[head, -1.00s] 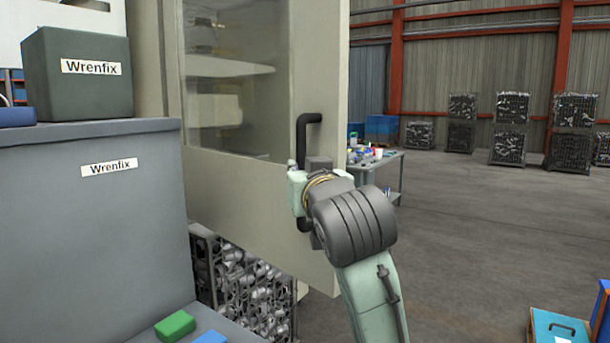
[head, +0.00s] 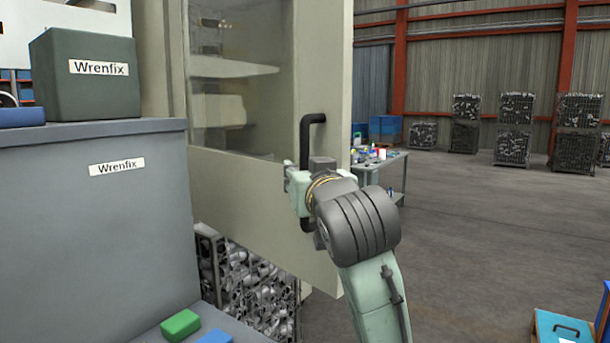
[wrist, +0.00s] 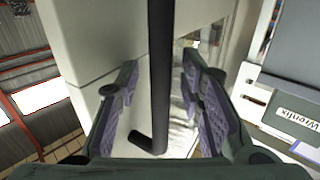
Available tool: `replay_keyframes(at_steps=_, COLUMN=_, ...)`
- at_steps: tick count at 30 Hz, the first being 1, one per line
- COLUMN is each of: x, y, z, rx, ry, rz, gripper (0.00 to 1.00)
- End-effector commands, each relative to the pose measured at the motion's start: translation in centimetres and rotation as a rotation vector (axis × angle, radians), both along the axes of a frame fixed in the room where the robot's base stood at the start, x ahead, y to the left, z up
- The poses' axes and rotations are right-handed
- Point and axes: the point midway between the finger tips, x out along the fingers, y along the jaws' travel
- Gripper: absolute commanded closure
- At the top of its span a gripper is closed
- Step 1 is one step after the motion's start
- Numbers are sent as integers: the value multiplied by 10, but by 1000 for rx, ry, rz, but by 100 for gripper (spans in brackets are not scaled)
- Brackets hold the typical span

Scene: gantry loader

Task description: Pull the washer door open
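The washer door (head: 245,200) is a pale beige panel with a window. It stands swung out at an angle from the machine body in the head view. Its black bar handle (head: 304,140) is upright near the door's free edge. My gripper (head: 300,190) is at the lower part of the handle. In the wrist view the handle (wrist: 160,65) runs between the two padded fingers of my gripper (wrist: 160,88). A gap shows on each side of the bar, so the fingers are open around it and appear not to touch it. My wrist hides part of the handle.
A grey cabinet (head: 95,230) with a dark Wrenfix box (head: 80,85) stands at the left. A wire crate of metal parts (head: 250,285) sits below the door. A small table (head: 385,165) is behind the door. Open floor (head: 470,230) lies to the right.

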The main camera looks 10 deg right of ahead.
Motion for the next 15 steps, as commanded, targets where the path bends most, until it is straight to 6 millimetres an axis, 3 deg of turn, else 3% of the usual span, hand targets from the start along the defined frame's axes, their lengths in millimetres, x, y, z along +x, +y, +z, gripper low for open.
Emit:
replay_keyframes(at_steps=8, x=-4, y=0, z=0, rx=1, ry=-1, rz=0, gripper=65)
replay_keyframes(at_steps=15, x=-45, y=-1, z=1, rx=-1, ry=-5, rz=-1, gripper=65)
